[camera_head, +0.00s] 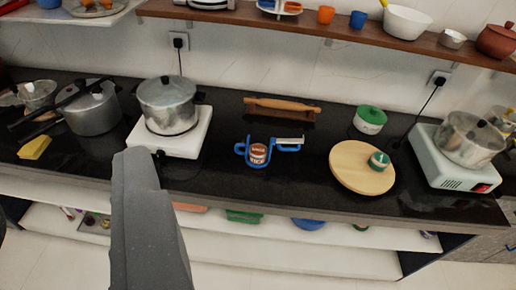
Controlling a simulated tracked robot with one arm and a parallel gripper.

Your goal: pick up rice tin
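Two green-and-white containers could be the rice tin, and I cannot read a name on either. The larger one (369,121), white with a green lid, stands upright at the back of the black counter, right of the middle. The smaller one (379,160) stands on the round wooden board in front of it. A small red-brown and white can (258,153) stands at the middle of the counter, with a blue object around or behind it. A grey part of my arm rises at the lower left, well apart from these containers. I make out no gripper fingers.
A steel pot (168,104) on a white stove and a pressure cooker (92,108) stand left. Another pot (469,140) on a stove stands right. A rolling pin (282,105) lies at the back. A wooden shelf (340,27) overhangs the counter. Bare counter lies between the can and board.

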